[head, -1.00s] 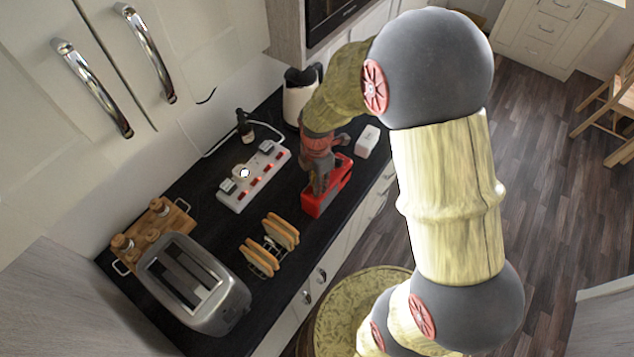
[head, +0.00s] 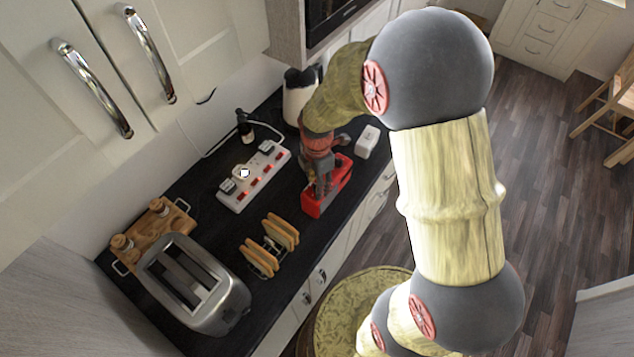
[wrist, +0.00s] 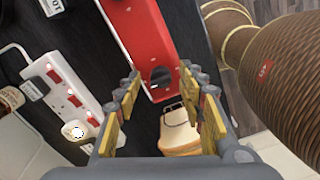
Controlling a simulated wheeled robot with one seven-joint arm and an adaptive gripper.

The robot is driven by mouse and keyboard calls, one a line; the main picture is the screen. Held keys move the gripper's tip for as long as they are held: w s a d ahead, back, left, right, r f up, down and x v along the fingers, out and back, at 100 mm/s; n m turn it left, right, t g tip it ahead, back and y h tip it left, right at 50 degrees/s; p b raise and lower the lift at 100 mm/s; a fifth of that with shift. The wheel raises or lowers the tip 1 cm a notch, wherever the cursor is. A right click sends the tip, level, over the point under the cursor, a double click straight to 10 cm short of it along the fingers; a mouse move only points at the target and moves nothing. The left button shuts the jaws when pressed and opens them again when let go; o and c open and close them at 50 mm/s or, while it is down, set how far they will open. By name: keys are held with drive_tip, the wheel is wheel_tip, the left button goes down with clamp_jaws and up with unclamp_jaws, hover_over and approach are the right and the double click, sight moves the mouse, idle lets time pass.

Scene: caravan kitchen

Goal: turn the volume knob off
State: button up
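A red box-shaped device (head: 338,187), likely the one with the volume knob, stands on the dark worktop. In the wrist view its red body (wrist: 145,35) runs up from between my fingers. A dark round part (wrist: 160,76) shows near its close end; it looks like a knob, but I cannot tell its setting. My gripper (head: 318,182) is over the device in the head view and covers part of it. In the wrist view my gripper (wrist: 165,95) is open, its two fingers apart on either side of the device's end. No contact is clear.
A white power strip (head: 253,175) with red switches lies left of the device. A toast rack (head: 270,246) and a metal toaster (head: 193,283) stand nearer. A white box (head: 367,141), a dark bottle (head: 244,126) and a kettle (head: 297,95) are farther back.

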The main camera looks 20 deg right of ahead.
wheel_tip(320, 180, up, 12)
idle(0.6)
idle(0.5)
